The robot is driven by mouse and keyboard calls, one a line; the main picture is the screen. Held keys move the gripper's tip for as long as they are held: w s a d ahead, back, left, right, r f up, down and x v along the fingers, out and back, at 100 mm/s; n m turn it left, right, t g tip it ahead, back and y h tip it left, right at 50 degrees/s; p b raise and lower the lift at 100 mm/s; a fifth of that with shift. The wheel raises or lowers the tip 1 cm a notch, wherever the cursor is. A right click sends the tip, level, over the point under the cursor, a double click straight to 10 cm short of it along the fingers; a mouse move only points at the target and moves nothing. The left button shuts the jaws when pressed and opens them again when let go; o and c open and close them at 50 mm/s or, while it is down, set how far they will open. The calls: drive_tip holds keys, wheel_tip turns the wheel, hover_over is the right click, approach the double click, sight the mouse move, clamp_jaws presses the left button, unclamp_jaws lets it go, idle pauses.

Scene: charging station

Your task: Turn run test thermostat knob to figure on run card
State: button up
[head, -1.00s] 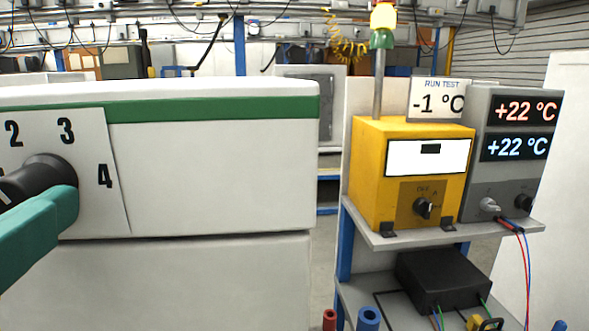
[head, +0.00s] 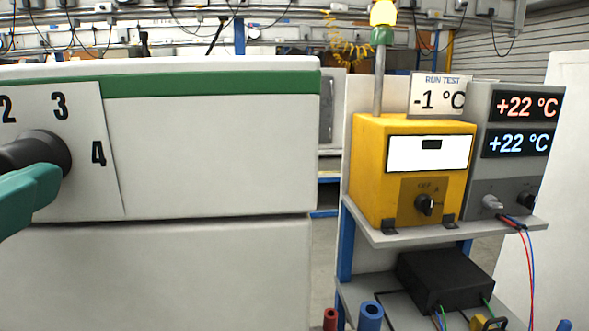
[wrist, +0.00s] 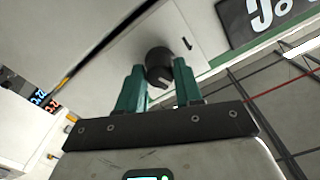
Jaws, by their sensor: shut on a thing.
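The black thermostat knob (head: 42,155) sits on a pale dial plate (head: 95,190) at the left of the head view, on a white appliance. The figures 2, 3 and 4 show around it; the rest of the dial is cut off or hidden. My gripper (wrist: 160,74) is shut on the knob, with one green finger on each side in the wrist view. One green finger also shows in the head view. Where the knob's pointer stands cannot be told. The run card (head: 437,96) reads "RUN TEST -1 °C". A grey display unit (head: 490,165) shows +22 °C in red and in blue.
A yellow box (head: 375,175) with a black switch (head: 424,205) and a lit lamp (head: 383,13) stands on a shelf at the right. A black box (head: 445,280) and red and blue leads are below and beside it.

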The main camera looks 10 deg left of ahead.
drive_tip(key=m+b, duration=1.3)
drive_tip(key=m, duration=0.8)
drive_tip(key=shift+f+m, duration=0.1)
drive_tip(key=shift+m, duration=0.3)
drive_tip(key=o, duration=1)
drive_tip(key=shift+o, duration=0.2)
drive_tip(key=b+v, duration=0.1)
drive_tip(key=v, duration=0.9)
drive_tip(key=shift+s, duration=0.4)
